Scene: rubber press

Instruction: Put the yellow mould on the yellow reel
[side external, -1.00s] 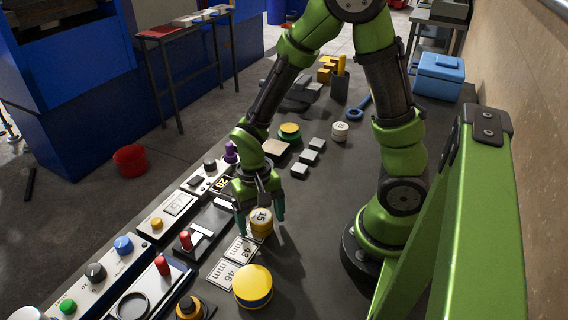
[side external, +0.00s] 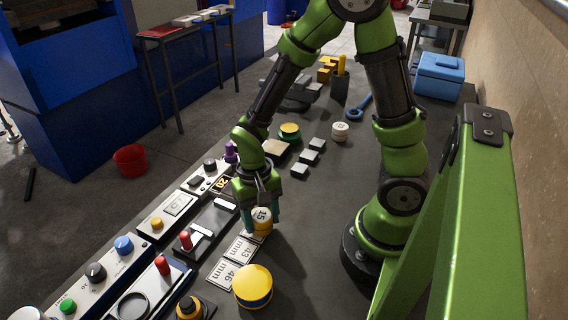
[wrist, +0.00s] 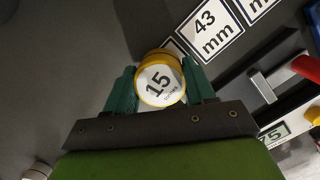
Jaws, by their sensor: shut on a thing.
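The yellow mould (side external: 262,218) is a small round yellow piece with a white top printed 15. My gripper (side external: 262,214) is shut on its sides, above the row of mm cards. In the wrist view the yellow mould (wrist: 159,83) sits between the green fingertips of my gripper (wrist: 160,86). A larger round piece (side external: 253,283) with a yellow top and a blue band stands in front, apart from the gripper. A green round piece with a yellow top (side external: 289,131) stands behind. I cannot tell for sure which of these two is the yellow reel.
White mm cards (side external: 223,274) lie just left of the large yellow-topped piece. A control panel with knobs and red levers (side external: 162,265) runs along the left. Small grey blocks (side external: 309,157) and a white round piece (side external: 340,131) stand behind.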

